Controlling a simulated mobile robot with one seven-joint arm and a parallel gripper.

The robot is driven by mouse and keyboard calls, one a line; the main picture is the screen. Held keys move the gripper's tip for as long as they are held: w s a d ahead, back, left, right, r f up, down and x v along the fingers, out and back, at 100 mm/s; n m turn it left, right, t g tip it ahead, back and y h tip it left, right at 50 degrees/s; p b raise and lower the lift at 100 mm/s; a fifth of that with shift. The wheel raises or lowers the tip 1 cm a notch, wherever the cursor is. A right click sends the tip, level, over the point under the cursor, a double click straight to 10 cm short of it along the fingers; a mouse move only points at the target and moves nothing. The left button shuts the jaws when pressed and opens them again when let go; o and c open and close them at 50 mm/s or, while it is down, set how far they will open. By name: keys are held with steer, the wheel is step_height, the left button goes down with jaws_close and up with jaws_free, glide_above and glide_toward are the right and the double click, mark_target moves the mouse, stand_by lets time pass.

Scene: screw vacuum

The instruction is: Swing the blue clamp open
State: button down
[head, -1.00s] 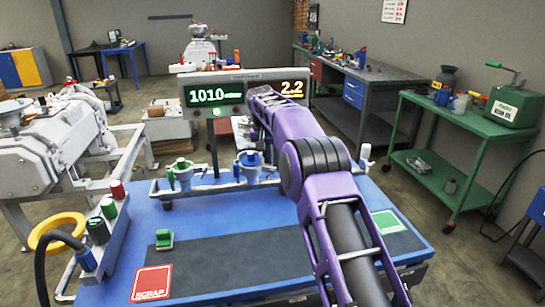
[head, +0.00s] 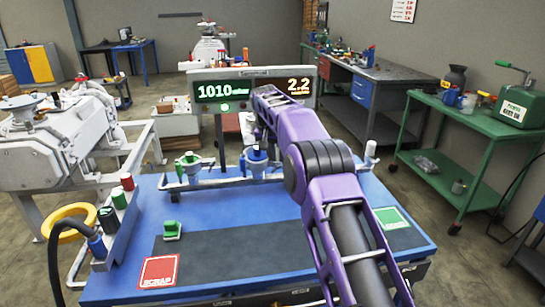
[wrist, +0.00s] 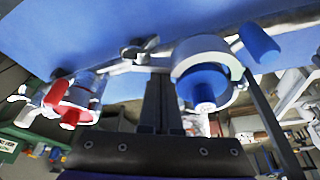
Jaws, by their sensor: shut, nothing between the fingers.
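In the head view the blue clamp (head: 256,163) sits on the pipe rail at the back of the blue table, right of the green clamp (head: 188,168). In the wrist view the blue clamp (wrist: 203,86) shows as a blue body inside a pale ring. My gripper (wrist: 160,78) is shut and empty. Its dark fingers appear beside the blue clamp, to its left in the wrist view; I cannot tell whether they touch it. A red clamp (wrist: 73,97) is farther left there. My purple arm hides the gripper tips in the head view.
A display (head: 250,88) reading 1010 and 2.2 stands behind the rail. A small green block (head: 172,230), a red SCRAP pad (head: 158,271) and a green pad (head: 391,218) lie on the table (head: 140,232). A green cart (head: 455,120) stands right.

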steer(key=s+a+m+g+h+p, duration=0.1)
steer(key=s+a+m+h+p, duration=0.1)
steer(key=s+a+m+p, duration=0.3)
steer(key=shift+s+m, duration=0.9)
steer(key=shift+m, duration=0.2)
stand_by(0.3)
